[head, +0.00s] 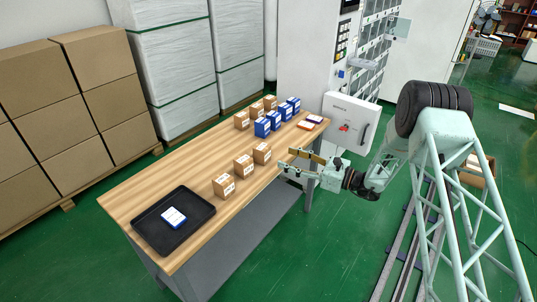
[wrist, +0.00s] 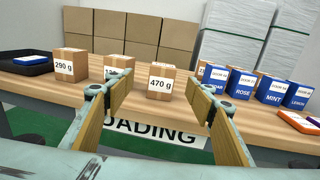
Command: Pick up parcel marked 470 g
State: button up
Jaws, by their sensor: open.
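The parcel marked 470 g (wrist: 160,82) is a small brown box with a white label, upright on the wooden table. In the head view it appears to be the farthest of the front three brown parcels (head: 262,153). My gripper (wrist: 168,88) is open and empty, just short of the parcel at the table's right edge. In the wrist view the parcel shows between the two fingers, beyond their tips, with no contact visible. The gripper also shows in the head view (head: 287,161). A parcel marked 290 g (wrist: 70,64) stands to the left. The left finger partly hides another parcel (wrist: 118,62) between them.
Several blue boxes (wrist: 240,84) with scent names stand to the right, brown boxes behind them. Flat orange-edged items (head: 307,124) lie near the table's far end. A black tray (head: 150,233) holding a blue-and-white box (head: 173,218) is at the near end. Bare table (head: 185,160) lies behind the parcels.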

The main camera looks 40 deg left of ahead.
aim_at(268, 152)
jog(key=shift+w+f+m+t, duration=0.3)
jog(key=shift+f, duration=0.4)
jog(key=shift+s+a+b, duration=0.15)
jog(key=shift+a, duration=1.25)
jog(key=shift+s+a+b, duration=0.15)
jog(key=shift+s+a, duration=0.05)
jog(key=shift+a, duration=1.25)
jog(key=shift+s+a+b, duration=0.15)
jog(key=shift+a, duration=1.25)
jog(key=shift+a, duration=0.1)
jog(key=shift+s+a+b, duration=0.15)
jog(key=shift+a+b, duration=0.1)
jog(key=shift+a, duration=1)
jog(key=shift+s+a+b, duration=0.15)
jog(key=shift+a+b, duration=0.1)
jog(key=shift+a, duration=0.95)
jog(key=shift+r, duration=0.1)
jog(key=c, duration=1.2)
